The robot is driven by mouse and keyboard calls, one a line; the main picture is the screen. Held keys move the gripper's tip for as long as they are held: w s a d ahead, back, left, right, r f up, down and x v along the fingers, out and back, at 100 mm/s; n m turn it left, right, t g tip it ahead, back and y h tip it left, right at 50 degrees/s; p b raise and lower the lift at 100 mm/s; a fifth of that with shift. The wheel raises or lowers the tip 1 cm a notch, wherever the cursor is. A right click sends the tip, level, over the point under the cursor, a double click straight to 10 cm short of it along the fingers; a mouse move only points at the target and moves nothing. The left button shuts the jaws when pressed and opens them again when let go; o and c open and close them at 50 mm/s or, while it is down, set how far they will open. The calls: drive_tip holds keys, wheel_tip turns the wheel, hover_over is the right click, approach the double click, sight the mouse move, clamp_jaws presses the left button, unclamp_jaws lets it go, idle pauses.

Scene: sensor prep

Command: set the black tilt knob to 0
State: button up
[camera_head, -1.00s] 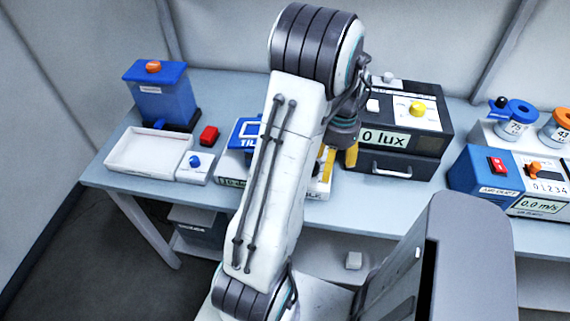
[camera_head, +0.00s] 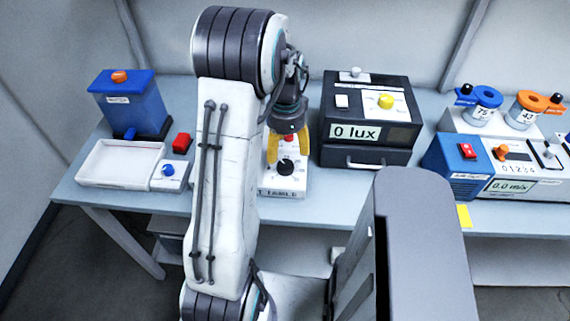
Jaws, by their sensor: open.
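The black tilt knob (camera_head: 286,167) sits on the white sloped panel of the tilt table (camera_head: 289,185), partly hidden behind my arm. Its dial marks are too small to read. A red part (camera_head: 289,138) shows behind the knob, between my fingers. My gripper (camera_head: 287,158), with yellow fingers, points down over the panel. Its fingers are apart, one to the left and one to the right, just above and behind the knob as seen here. I cannot tell whether they touch anything. The gripper holds nothing that I can see.
The lux box (camera_head: 365,120) stands close to the right of my gripper. The blue fan unit (camera_head: 455,172) and jars stand at right.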

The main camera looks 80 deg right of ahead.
sight(286, 164)
drive_tip(key=shift+f+p, duration=0.4)
drive_tip(key=shift+f, duration=3.15)
drive_tip(key=c, duration=1.2)
